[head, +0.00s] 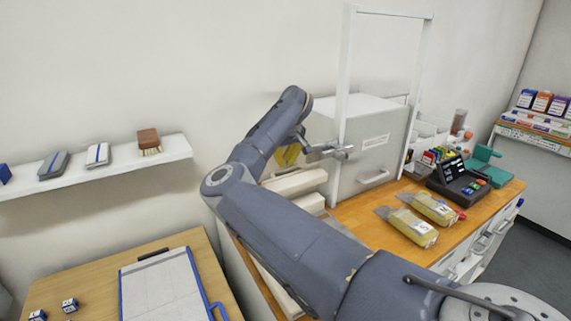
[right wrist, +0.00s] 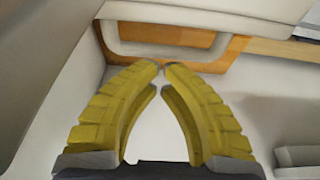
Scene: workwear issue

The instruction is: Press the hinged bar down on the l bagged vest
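My right gripper (head: 288,155) is between the wall and a white cabinet, above pale, long pieces (head: 296,182) at the table's left end. Its yellow fingers also show in the right wrist view (right wrist: 162,66), tips together with nothing visible between them. I cannot tell whether the pale pieces include the hinged bar; the gripper and arm partly cover that area. Two yellowish bagged packs lie on the wooden table, one marked S (head: 413,228) and one apparently M (head: 434,208). I see no pack marked L. My left gripper is not in view.
The white cabinet (head: 372,140) and its tall white frame (head: 345,100) stand right of the gripper. A dark keypad device (head: 459,183) and a teal device (head: 488,166) are farther right. A wall shelf (head: 90,177) holds small items.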

